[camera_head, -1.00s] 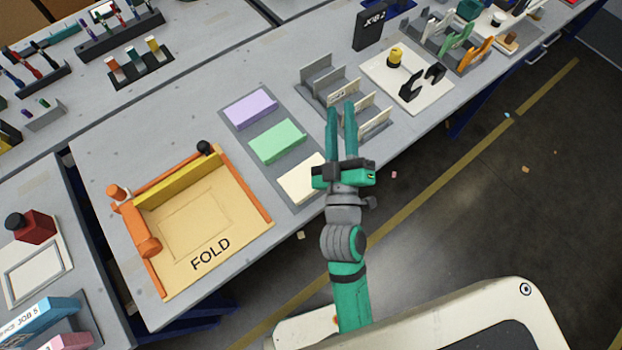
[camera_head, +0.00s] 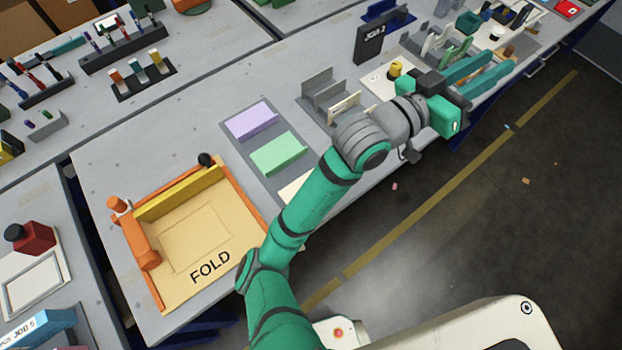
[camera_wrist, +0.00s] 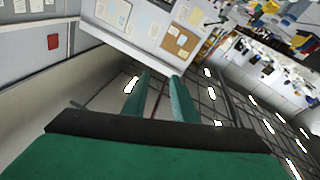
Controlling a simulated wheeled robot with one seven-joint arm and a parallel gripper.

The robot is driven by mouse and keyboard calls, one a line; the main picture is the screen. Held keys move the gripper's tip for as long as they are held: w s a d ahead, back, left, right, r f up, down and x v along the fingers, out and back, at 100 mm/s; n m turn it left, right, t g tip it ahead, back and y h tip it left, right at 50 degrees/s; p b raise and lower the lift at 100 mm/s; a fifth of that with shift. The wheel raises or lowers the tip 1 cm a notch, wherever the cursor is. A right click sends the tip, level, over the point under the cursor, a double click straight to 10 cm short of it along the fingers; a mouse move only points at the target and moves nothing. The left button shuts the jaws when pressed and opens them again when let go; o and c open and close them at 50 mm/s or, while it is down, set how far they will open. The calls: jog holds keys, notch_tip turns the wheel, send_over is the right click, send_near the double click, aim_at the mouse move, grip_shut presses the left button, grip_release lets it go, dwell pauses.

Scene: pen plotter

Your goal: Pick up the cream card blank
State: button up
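The cream card blank (camera_head: 294,188) lies at the near end of a grey strip on the table, in line with a green and a lilac blank. My arm covers most of it, and only its left part shows in the head view. My gripper (camera_head: 497,74) is well to the right of it, over the table's right part, with its two green fingers apart. The wrist view also shows my gripper (camera_wrist: 160,88) open with nothing between the fingers. That view looks out at the room, and no card shows in it.
The orange-edged FOLD tray (camera_head: 262,226) is left of the cards. The green blank (camera_head: 277,153) and lilac blank (camera_head: 251,121) lie behind the cream one. A grey slotted rack (camera_head: 318,84) and a black box (camera_head: 369,42) stand near my arm. Bare table lies left of the strip.

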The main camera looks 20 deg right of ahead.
jog(key=s+a+f+m+g+y, duration=0.25)
jog(key=f+y, duration=0.25)
jog(key=f, duration=0.4)
jog(key=s+a+f+m+g+y, duration=0.1)
jog(key=a+f+m+g+y, duration=0.15)
jog(key=f+y, duration=0.45)
jog(key=w+a+f+n+y, duration=0.2)
jog(key=a+f+y, duration=0.3)
jog(key=a, duration=0.7)
jog(key=w+a+f+n+y, duration=0.1)
jog(key=w+a+f+y, duration=0.15)
jog(key=a+f, duration=0.7)
jog(key=shift+s+a+f+t, duration=0.15)
jog(key=shift+a+f+t, duration=0.05)
jog(key=shift+a+f, duration=0.4)
jog(key=shift+s+a+f+t, duration=0.15)
jog(key=shift+a+f+t, duration=0.05)
jog(key=shift+a+f, duration=0.4)
jog(key=shift+w+d+f, duration=0.15)
jog(key=shift+d+f, duration=0.05)
jog(key=shift+f, duration=1.1)
jog(key=shift+w+d+f, duration=0.15)
jog(key=shift+f, duration=1.15)
jog(key=shift+s, duration=0.1)
grip_shut()
